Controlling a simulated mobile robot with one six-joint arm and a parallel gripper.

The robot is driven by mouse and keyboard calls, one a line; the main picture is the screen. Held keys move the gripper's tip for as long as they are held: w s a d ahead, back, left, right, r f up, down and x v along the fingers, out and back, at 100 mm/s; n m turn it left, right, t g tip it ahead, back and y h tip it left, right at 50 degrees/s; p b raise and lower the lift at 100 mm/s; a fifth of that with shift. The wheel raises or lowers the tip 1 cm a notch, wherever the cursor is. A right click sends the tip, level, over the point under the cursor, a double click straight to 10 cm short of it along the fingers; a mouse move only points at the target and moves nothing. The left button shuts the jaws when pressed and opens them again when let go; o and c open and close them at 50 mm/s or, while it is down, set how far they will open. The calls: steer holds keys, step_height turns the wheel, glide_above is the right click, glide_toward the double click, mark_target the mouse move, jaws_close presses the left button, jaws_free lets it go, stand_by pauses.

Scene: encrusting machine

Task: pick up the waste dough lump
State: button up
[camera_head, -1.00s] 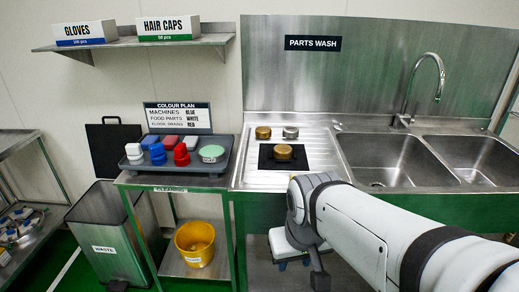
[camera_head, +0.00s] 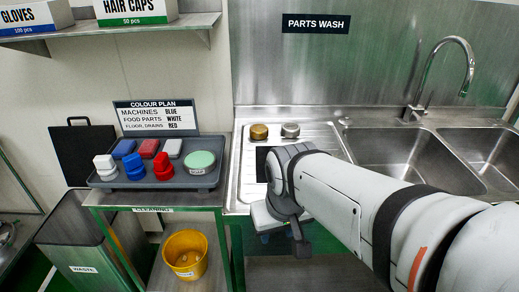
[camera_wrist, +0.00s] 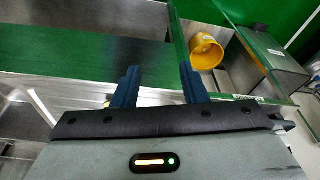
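I cannot make out a waste dough lump in either current view. My gripper (camera_wrist: 158,76) is open in the wrist view, with two dark blue fingers spread apart and nothing visible between them. In the head view it is mostly hidden behind my forearm, in front of the sink bench edge. The grey waste bin (camera_head: 84,250) stands at the lower left in the head view, and its inside is mostly out of sight. It also shows at the upper right of the wrist view (camera_wrist: 272,50).
The cleaning trolley holds a dark tray (camera_head: 200,182) with brushes and a green-topped tub (camera_head: 201,160). A yellow bucket (camera_head: 186,256) stands on its lower shelf. A brass part (camera_head: 259,132) and a steel part (camera_head: 290,130) rest on the drainboard (camera_head: 325,133), left of the sink (camera_head: 400,160).

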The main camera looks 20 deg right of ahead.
steer(key=shift+o, duration=0.8)
steer(key=shift+w+d, duration=0.1)
steer(key=shift+w, duration=0.25)
steer(key=shift+o, duration=0.3)
steer(key=w+d+m+h+p, duration=0.1)
steer(key=w+d+m+p, duration=0.1)
steer(key=w+d+m, duration=0.2)
steer(key=w+d, duration=0.3)
steer(key=w, duration=0.3)
steer(key=shift+d+t+h+p, duration=0.2)
steer(key=shift+t+h+p, duration=0.1)
steer(key=shift+p, duration=0.05)
steer(key=w+d+f+m, duration=0.1)
steer(key=w+d, duration=0.1)
steer(key=w+d+f+m, duration=0.1)
steer(key=w+d+f, duration=0.1)
steer(key=w, duration=0.1)
steer(key=w+d+f+p, duration=0.1)
steer(key=w+d, duration=0.1)
steer(key=shift+w+d+f+m+h, duration=0.15)
steer(key=shift+w+m+h, duration=0.1)
steer(key=shift+m+h, duration=0.15)
steer(key=x, duration=0.4)
steer(key=shift+s+a+f, duration=0.25)
steer(key=shift+f, duration=0.05)
steer(key=shift+w+d+f, duration=0.1)
steer(key=shift+w+f, duration=0.1)
steer(key=shift+f, duration=0.3)
steer(key=shift+t, duration=0.3)
steer(key=shift+c, duration=0.3)
